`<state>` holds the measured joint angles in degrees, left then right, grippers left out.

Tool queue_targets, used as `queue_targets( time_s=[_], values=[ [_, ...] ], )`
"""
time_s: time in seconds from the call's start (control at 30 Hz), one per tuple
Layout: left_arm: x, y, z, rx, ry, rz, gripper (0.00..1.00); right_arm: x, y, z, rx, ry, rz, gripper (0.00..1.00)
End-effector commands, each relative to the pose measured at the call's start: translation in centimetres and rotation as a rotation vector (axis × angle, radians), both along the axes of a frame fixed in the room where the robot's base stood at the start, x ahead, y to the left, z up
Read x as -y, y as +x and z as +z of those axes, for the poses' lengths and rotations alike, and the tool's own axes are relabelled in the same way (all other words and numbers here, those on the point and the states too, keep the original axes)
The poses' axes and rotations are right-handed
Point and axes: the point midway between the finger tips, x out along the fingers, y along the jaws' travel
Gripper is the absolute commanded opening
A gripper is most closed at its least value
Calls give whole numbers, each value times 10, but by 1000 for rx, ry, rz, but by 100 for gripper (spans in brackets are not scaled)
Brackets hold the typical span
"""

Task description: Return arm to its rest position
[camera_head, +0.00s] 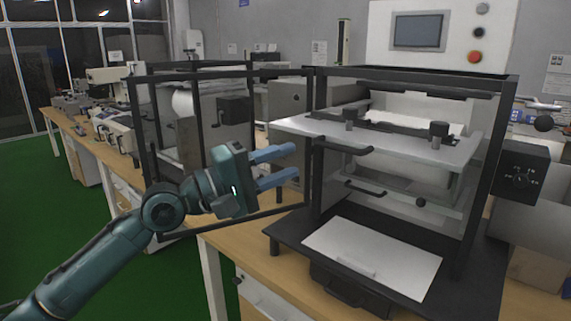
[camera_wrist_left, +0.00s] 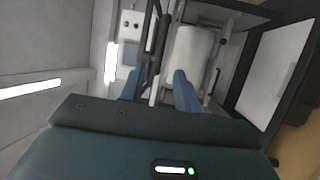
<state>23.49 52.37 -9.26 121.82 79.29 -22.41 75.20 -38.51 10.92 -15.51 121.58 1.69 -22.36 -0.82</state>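My left arm (camera_head: 95,262) comes in from the lower left of the head view. My left gripper (camera_head: 284,166) is open, its two blue fingers apart with nothing visible between them. It is in front of the open framed door (camera_head: 146,165) of the test machine (camera_head: 482,190), left of the machine's opening. In the left wrist view the fingers (camera_wrist_left: 158,88) point toward the machine, with a white roller (camera_wrist_left: 190,52) beyond them. My right gripper is not in view.
The machine stands on a wooden bench (camera_head: 224,243) with a white plate (camera_head: 372,258) at its front. A control box with a knob (camera_head: 521,178) is on its right side. Other instruments (camera_head: 115,128) line the bench at left. Green floor (camera_head: 35,190) is clear at left.

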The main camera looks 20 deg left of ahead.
Motion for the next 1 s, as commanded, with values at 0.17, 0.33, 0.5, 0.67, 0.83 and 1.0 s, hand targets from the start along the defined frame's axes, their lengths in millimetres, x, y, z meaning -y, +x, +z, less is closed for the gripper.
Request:
queue_targets(
  time_s=[0.17, 0.33, 0.5, 0.67, 0.83, 1.0],
  values=[
    [0, 0, 0, -1, -1, 0, 32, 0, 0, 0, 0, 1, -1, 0],
    [2, 3, -16, 2, 28, 16, 32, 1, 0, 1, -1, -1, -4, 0],
    [13, 7, -103, 33, 238, 108, 32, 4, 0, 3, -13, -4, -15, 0],
    [29, -21, -220, 73, 589, 195, 32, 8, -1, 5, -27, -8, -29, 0],
    [47, -87, -328, 98, 1008, 192, 32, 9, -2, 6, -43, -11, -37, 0],
    [62, -158, -394, 124, 1357, 101, 32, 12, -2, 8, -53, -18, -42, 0]
  ],
)
